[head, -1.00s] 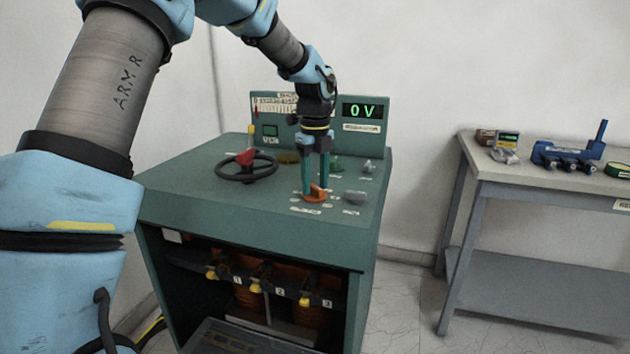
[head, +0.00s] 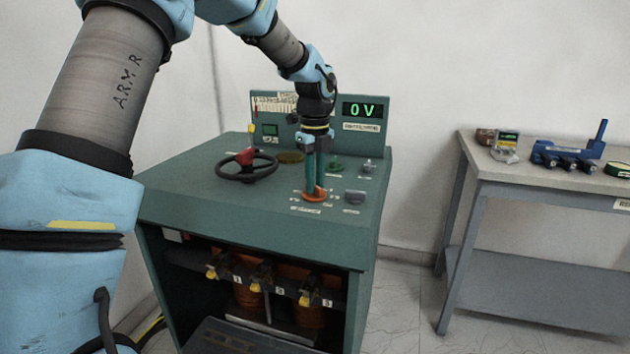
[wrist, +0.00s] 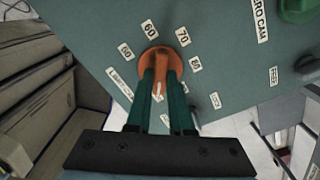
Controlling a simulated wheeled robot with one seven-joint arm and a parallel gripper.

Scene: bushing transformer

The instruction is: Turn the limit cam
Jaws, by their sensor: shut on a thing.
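The limit cam is an orange round knob (head: 314,196) on the green console top (head: 215,205), in front of the display panel. In the wrist view the orange knob (wrist: 160,66) is ringed by white number labels, among them 60, 70 and 80. My gripper (head: 315,188) points down at the knob, and its two green fingers are shut on the knob's raised grip. The wrist view shows the fingers (wrist: 160,88) on both sides of a grip with a white pointer mark. The fingers hide part of the knob.
The display (head: 362,110) reads 0 V. A grey workbench (head: 560,185) with tools stands at the right.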

